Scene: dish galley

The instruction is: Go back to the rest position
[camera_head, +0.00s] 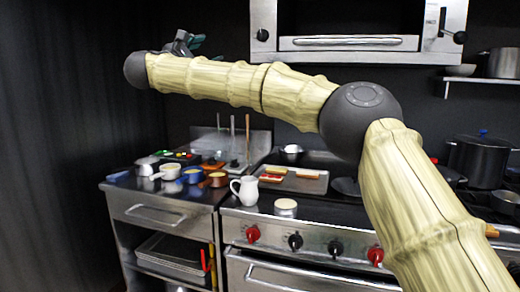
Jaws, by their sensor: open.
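My arm reaches up from the lower right and stretches left across the view, well above the counter and stove. My gripper (184,44) is at the far upper left, partly hidden behind the end of the arm. Its dark fingers show a little against the dark wall, apart from any object. It is open, and I see nothing held in it.
Below stand a white pitcher (245,190), a small jar (286,207), several cups and a tray (295,181) with food pieces. A steel oven hood (345,43) hangs above the arm. A dark pot (480,160) stands right. The space left of the gripper looks clear.

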